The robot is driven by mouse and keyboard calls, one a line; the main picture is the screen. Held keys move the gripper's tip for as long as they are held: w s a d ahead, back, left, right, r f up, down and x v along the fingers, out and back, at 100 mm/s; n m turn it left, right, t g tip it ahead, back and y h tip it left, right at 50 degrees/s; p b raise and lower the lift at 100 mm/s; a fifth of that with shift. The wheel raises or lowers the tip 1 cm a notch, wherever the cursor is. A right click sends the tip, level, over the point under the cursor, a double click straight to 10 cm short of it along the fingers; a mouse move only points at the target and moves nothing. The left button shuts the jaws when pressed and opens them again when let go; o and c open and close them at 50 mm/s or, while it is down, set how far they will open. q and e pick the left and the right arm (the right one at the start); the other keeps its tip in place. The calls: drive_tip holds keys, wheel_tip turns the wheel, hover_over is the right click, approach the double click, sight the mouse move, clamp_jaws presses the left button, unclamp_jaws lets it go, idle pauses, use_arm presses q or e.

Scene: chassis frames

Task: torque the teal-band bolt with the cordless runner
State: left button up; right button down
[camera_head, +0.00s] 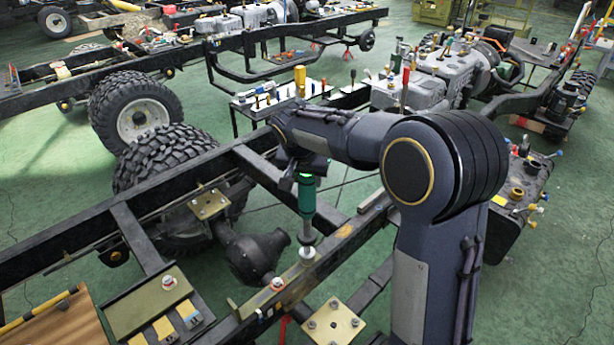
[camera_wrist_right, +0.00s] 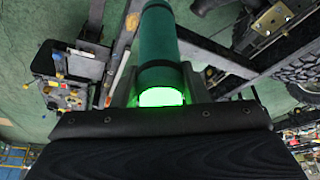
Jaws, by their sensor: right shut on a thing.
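The cordless runner (camera_head: 306,197) is a green cylinder with a dark lower section and a metal nose. It hangs upright from my right gripper (camera_head: 308,168), which is shut on it. Its nose meets a pale bolt head or washer (camera_head: 307,252) on the olive plate along the chassis rail; the bolt's band colour is hidden or too small to tell. In the right wrist view the runner (camera_wrist_right: 160,45) runs away between the fingers, with a bright green glowing ring (camera_wrist_right: 160,97) near the grip. My left gripper is not in view.
Another bolt (camera_head: 277,284) stands nearer on the same plate. An olive tray (camera_head: 135,308) with a bolt and yellow tags lies at lower left. A gold plate (camera_head: 334,322) sits at the front. A small parts table (camera_head: 262,103) and a large tyre (camera_head: 165,165) stand behind.

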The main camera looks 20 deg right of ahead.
drive_tip(key=shift+f+b, duration=0.35)
drive_tip(key=shift+f, duration=0.05)
idle(0.4)
drive_tip(key=shift+s+f, duration=0.1)
drive_tip(key=shift+f, duration=0.1)
idle(1.8)
drive_tip(key=shift+r, duration=0.2)
idle(0.4)
drive_tip(key=shift+r+p, duration=0.95)
drive_tip(key=shift+r, duration=0.6)
wheel_tip(320, 180, up, 5)
drive_tip(key=p, duration=0.4)
